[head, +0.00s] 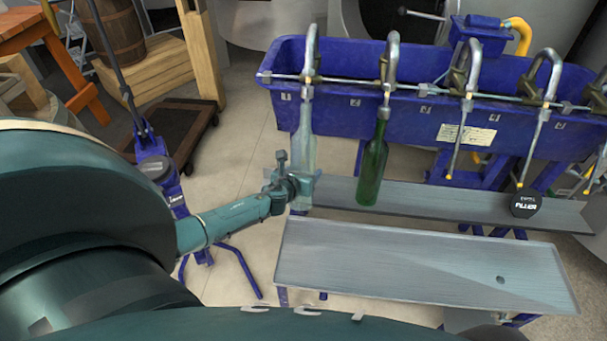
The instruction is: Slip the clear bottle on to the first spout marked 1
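The clear bottle (305,143) is upright in the head view, in front of the left end of the blue filler trough. Its neck lines up with the first spout (309,52), beside the label marked 1 (286,97). The spout's lower tube appears to run into the bottle's neck, but I cannot tell how deep. My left gripper (301,186) is at the bottle's lower part and appears shut on it. My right gripper is not in view.
A green bottle (372,165) hangs at the second spout, right of the clear bottle. Other spouts (456,125) are empty. A grey shelf (440,201) runs below the trough (390,55), with a black round FILLER sign (525,203). A bare grey table (420,268) stands in front.

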